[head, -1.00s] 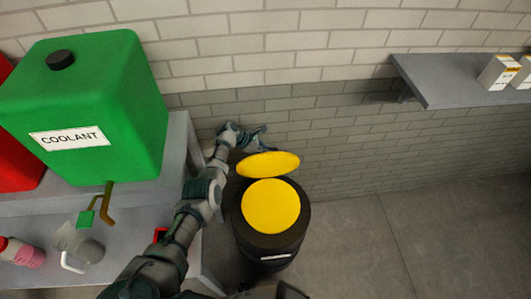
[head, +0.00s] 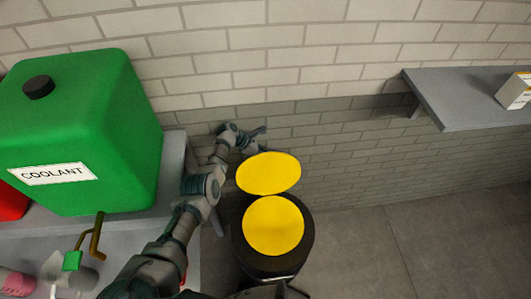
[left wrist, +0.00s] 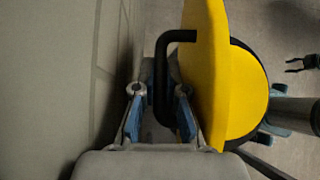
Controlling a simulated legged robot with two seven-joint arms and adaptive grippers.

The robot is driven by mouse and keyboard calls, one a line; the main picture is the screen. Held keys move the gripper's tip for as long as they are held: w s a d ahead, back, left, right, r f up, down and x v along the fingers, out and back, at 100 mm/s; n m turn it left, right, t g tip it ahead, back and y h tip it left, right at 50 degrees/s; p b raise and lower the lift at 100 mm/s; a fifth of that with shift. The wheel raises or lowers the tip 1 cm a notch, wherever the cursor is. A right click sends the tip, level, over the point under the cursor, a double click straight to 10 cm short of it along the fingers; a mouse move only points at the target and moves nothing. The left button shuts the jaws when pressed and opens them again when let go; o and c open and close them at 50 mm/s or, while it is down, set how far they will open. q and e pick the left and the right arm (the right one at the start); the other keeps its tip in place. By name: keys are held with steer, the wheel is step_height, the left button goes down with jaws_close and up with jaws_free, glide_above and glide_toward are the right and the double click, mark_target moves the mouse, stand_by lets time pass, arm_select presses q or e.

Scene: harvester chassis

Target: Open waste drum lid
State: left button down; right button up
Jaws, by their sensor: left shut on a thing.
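The waste drum (head: 272,266) is black and stands on the floor beside the bench, with a round yellow face (head: 273,226) on top. Its yellow lid (head: 268,173) is raised and tilted behind that face, and shows edge-forward in the left wrist view (left wrist: 215,75). My left gripper (head: 256,137) is behind the lid, by the wall. In the left wrist view (left wrist: 160,92) its fingers are shut on the lid's black bar handle (left wrist: 161,65). A small dark gripper with spread fingers, my right one (left wrist: 303,64), shows at that view's right edge.
A green coolant tank (head: 85,125) stands on the grey bench at left, with a tap and bottles below it. A brick wall is close behind the drum. A grey shelf (head: 455,95) with white boxes juts out at upper right. The floor right of the drum is clear.

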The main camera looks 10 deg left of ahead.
arm_select(q)
steer(key=shift+w+d+r, duration=0.1)
steer(key=shift+d+r, duration=0.1)
steer(key=shift+r, duration=0.05)
steer(key=c, duration=1.5)
jaws_free()
steer(key=shift+f, duration=0.1)
steer(key=shift+a, duration=0.1)
steer(key=shift+v, duration=1.05)
steer(key=v, duration=0.5)
steer(key=shift+a+r, duration=0.1)
steer(key=shift+r, duration=0.1)
